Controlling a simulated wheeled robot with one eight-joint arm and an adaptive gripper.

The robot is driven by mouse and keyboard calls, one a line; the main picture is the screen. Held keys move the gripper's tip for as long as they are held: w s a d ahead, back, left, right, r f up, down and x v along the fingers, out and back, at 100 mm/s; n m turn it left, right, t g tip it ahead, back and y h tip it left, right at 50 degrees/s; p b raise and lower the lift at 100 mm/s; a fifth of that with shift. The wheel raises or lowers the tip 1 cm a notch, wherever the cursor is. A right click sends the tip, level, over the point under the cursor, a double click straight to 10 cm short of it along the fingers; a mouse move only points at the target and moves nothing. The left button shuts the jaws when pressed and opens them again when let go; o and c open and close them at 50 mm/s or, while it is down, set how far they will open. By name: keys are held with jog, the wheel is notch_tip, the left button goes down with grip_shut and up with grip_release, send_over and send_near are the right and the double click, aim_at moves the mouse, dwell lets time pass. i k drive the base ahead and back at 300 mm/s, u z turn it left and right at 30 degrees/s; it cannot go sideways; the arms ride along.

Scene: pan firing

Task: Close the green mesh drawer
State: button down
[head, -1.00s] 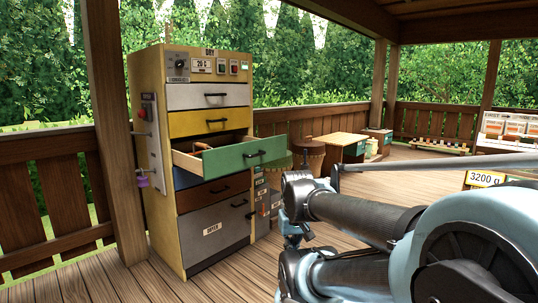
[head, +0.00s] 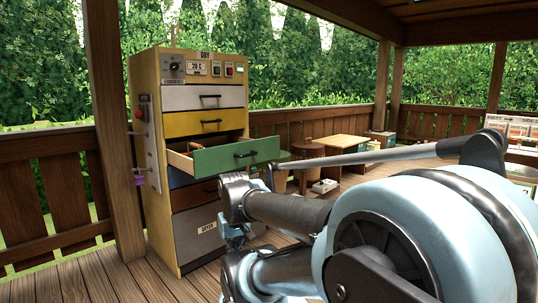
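The green drawer (head: 222,159) is pulled out of the yellow cabinet (head: 144,80), with its front standing well clear of the cabinet face. It has a dark bar handle (head: 246,154). A pale wooden side (head: 181,162) shows behind the green front, and a little brown content shows inside. My arm fills the lower right in the head view, its nearest dark joint below and close to the right end of the drawer front. A gap in depth between them cannot be judged. I cannot pick out my gripper's fingers or whether they hold anything.
White, yellow, blue, brown and grey drawers of the cabinet look shut. A wooden post (head: 111,130) stands left of the cabinet. A stool (head: 307,150) and a low wooden table (head: 345,143) stand behind to the right. Deck floor (head: 95,280) is clear at lower left.

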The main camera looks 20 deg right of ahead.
aim_at(224, 153)
jog(key=i, duration=1)
